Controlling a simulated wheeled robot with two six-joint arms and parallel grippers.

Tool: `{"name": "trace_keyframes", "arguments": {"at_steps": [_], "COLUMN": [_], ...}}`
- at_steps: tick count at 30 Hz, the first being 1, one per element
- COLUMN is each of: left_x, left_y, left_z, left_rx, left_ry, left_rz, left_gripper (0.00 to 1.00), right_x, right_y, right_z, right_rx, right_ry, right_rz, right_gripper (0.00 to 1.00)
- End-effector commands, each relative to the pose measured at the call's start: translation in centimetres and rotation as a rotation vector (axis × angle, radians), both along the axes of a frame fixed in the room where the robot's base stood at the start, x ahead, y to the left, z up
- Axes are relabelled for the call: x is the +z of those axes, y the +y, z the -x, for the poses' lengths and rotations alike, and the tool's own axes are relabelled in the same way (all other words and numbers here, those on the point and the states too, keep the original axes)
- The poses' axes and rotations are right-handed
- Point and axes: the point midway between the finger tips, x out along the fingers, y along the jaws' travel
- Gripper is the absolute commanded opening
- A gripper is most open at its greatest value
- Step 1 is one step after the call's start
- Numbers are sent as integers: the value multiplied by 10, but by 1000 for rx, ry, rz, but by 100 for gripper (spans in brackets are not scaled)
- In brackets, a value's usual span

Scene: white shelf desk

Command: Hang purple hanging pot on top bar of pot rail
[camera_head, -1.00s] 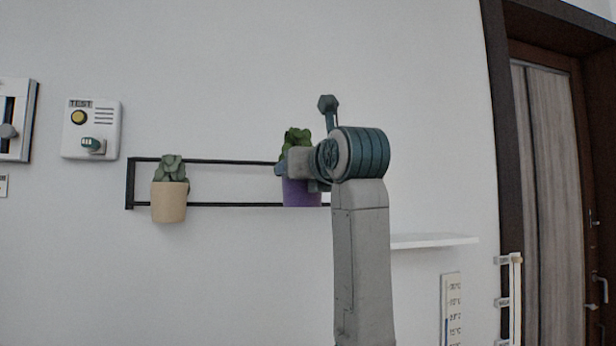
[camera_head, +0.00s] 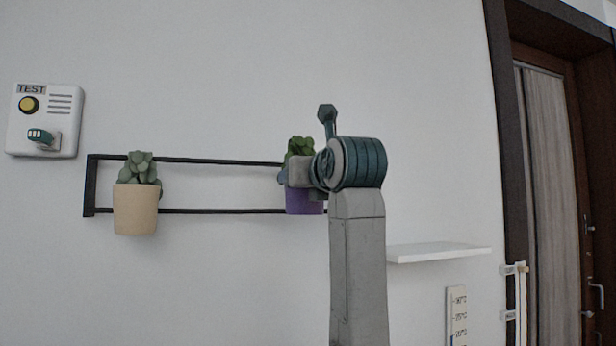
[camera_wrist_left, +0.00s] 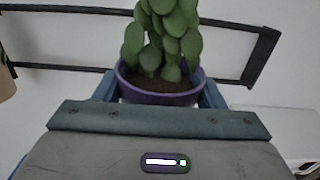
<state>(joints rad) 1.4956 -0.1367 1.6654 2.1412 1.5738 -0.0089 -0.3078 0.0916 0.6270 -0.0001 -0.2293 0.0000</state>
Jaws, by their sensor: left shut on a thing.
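The purple pot (camera_head: 304,205) holds a green succulent (camera_head: 299,148) and is upright in front of the right part of the black pot rail (camera_head: 225,162). My left gripper (camera_head: 284,177) is shut on the purple pot; in the left wrist view its fingers (camera_wrist_left: 160,95) flank the purple rim (camera_wrist_left: 165,98). The rail's top and lower bars (camera_wrist_left: 60,68) pass behind the plant and pot. Whether the pot touches a bar cannot be told. My arm hides the rail's right end in the head view. My right gripper is not in view.
A beige pot (camera_head: 136,210) with a succulent hangs at the rail's left end. A white test panel (camera_head: 60,105) is farther left. A white shelf (camera_head: 438,253) and a thermometer (camera_head: 457,310) are right of my arm, then a door (camera_head: 548,190). The rail's middle is clear.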

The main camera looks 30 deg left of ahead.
Motion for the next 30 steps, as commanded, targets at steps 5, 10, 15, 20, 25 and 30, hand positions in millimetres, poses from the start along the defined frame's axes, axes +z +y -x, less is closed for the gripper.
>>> {"name": "trace_keyframes", "arguments": {"at_steps": [5,10,15,20,25,30], "left_x": [2,1,2,1,2,-14], "left_y": [11,22,32,41,51,51], "left_z": [-9,-17,-26,-34,-42,-43], "left_rx": [2,2,2,2,2,0], "left_ry": [-1,1,-1,1,-1,-2], "left_rz": [-1,-1,-1,-1,-1,-1], "left_gripper": [26,26,26,26,27,21], "right_x": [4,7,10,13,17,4], "right_y": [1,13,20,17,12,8], "right_z": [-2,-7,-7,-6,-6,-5], "right_rx": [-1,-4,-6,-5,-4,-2], "right_ry": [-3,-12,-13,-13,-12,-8], "right_rz": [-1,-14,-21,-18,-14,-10], "right_gripper": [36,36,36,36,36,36]}}
